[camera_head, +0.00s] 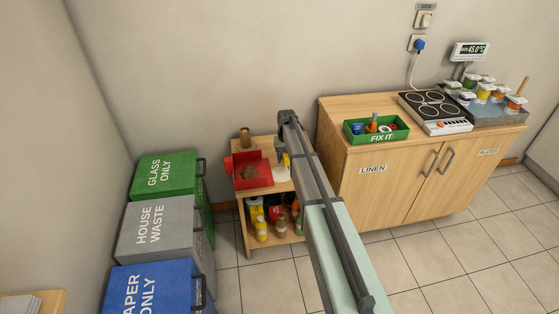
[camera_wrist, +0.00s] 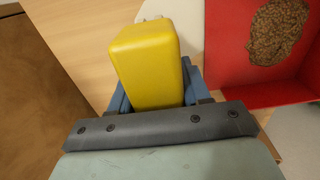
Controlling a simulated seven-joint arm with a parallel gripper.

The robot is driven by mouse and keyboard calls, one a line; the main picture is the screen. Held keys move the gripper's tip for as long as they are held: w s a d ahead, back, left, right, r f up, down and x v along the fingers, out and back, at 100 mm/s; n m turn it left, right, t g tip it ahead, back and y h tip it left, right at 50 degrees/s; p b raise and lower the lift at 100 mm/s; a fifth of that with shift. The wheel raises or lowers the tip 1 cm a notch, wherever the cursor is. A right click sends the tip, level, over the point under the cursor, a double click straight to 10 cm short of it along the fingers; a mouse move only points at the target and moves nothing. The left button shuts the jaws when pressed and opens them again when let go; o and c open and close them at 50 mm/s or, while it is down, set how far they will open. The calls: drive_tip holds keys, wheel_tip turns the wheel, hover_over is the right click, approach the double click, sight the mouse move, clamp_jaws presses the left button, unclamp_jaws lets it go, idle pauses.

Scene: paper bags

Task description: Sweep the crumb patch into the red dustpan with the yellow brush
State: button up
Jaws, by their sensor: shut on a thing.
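The red dustpan (camera_head: 262,181) lies on top of a small wooden shelf unit, and it fills the right of the wrist view (camera_wrist: 228,60). The crumb patch (camera_head: 249,172) is a brown clump lying inside the dustpan; it also shows in the wrist view (camera_wrist: 277,32). My gripper (camera_head: 283,158) is shut on the yellow brush (camera_wrist: 148,62), just right of the dustpan. The brush also shows as a small yellow piece in the head view (camera_head: 287,160). The brush's lower end is hidden in the wrist view.
A pale round patch (camera_head: 281,174) lies on the shelf top beside the dustpan. Several bottles (camera_head: 261,228) fill the lower shelf. Bins (camera_head: 163,173) stand left, and a wooden cabinet (camera_head: 400,195) stands right.

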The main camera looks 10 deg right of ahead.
drive_tip(key=d+r, duration=0.3)
drive_tip(key=d, duration=0.5)
drive_tip(key=shift+r, duration=0.25)
drive_tip(key=shift+a, duration=0.1)
